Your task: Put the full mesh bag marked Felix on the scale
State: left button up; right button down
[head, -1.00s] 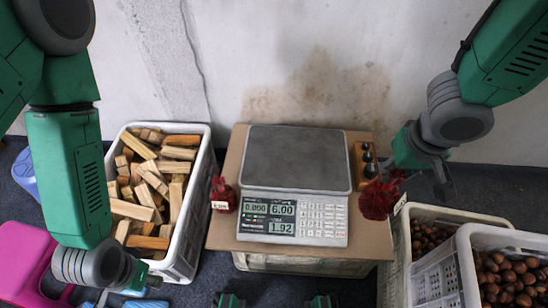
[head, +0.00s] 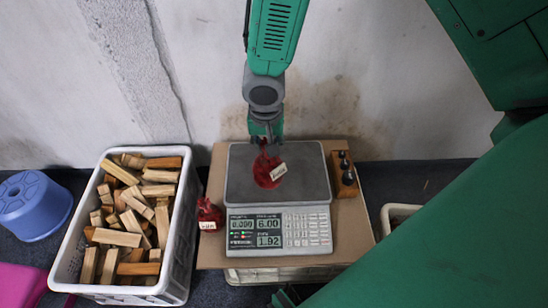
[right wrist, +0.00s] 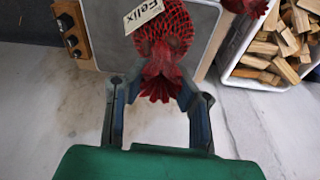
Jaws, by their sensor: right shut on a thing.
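The red mesh bag (head: 264,172) with a white tag hangs from my right gripper (head: 265,143) over the plate of the scale (head: 240,196). In the right wrist view the bag (right wrist: 172,28) shows its tag reading Felix, and my right gripper (right wrist: 158,92) has its fingers around the gathered red neck. I cannot tell whether the bag touches the plate. The scale's display reads 0.000, 6.00 and 1.92. My left gripper is not in view.
A second red bag (head: 208,214) with a tag stands left of the scale on the cardboard (head: 220,160). A weight block (head: 343,176) is at the right. A white crate (head: 187,225) of wood pieces and a blue stool (head: 35,205) are left. My arm covers the right side.

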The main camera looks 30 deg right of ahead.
jog(key=w+m+p, duration=0.1)
jog(key=m, duration=0.1)
jog(key=w+d+m, duration=0.1)
jog(key=w+d+m+p, duration=0.1)
jog(key=m, duration=0.1)
jog(key=shift+w+f+m+g+h+p, duration=0.1)
jog(key=shift+f+m+g+h+p, duration=0.15)
jog(key=shift+m+g+h+p, duration=0.1)
pick_arm(q)
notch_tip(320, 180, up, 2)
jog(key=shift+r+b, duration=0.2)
jog(key=shift+b, duration=0.45)
pick_arm(e)
notch_tip(320, 180, down, 11)
jog(key=w+m, duration=0.1)
jog(key=m, duration=0.1)
jog(key=shift+d, duration=0.35)
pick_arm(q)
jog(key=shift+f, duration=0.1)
pick_arm(e)
jog(key=shift+m, duration=0.25)
jog(key=c, duration=1.4)
grip_release()
